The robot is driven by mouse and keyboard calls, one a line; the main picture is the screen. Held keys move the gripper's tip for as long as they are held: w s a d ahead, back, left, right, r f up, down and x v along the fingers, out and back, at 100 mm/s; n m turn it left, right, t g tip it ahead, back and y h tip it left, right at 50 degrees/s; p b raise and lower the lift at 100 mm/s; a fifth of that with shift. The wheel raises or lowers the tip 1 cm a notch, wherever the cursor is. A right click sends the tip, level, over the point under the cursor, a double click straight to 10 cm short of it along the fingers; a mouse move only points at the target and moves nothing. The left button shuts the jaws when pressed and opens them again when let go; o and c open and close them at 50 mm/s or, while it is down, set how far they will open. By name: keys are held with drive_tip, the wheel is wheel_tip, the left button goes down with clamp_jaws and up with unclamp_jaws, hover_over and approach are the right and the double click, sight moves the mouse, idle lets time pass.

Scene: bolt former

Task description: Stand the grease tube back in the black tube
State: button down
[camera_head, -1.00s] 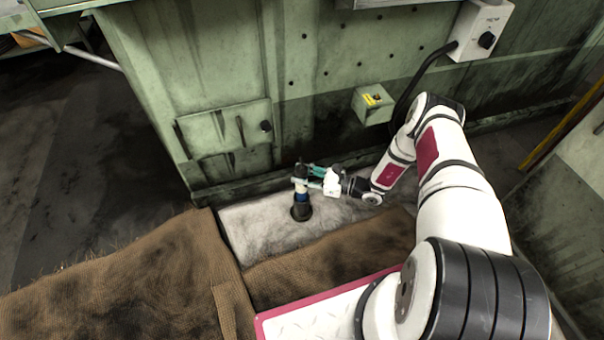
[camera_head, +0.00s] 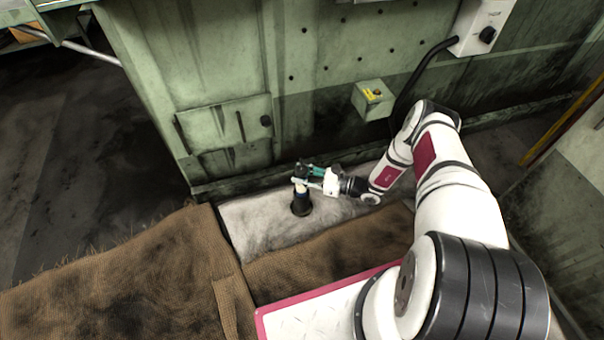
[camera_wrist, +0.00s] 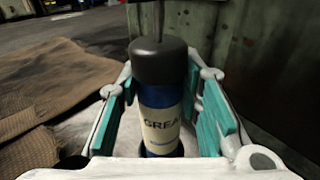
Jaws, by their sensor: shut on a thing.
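The grease tube (camera_wrist: 160,128) stands upright in the wrist view, with a dark cap, a blue body and a cream label reading "GREA". My gripper (camera_head: 304,175) is shut on it, with teal finger pads on either side. In the head view, the fingers cover much of the grease tube (camera_head: 300,187). The black tube (camera_head: 301,207) stands on the pale cloth directly below. The grease tube's lower part is hidden inside the black tube's mouth. How deep it sits cannot be told.
The pale cloth (camera_head: 262,225) lies along the green machine wall (camera_head: 335,90). Brown sacking (camera_head: 130,265) covers the front and left.

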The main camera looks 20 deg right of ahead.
drive_tip(key=shift+f, duration=0.7)
drive_tip(key=c, duration=1.1)
unclamp_jaws()
drive_tip(key=shift+o, duration=0.2)
drive_tip(key=v, duration=1.2)
drive_tip(key=shift+r, duration=0.1)
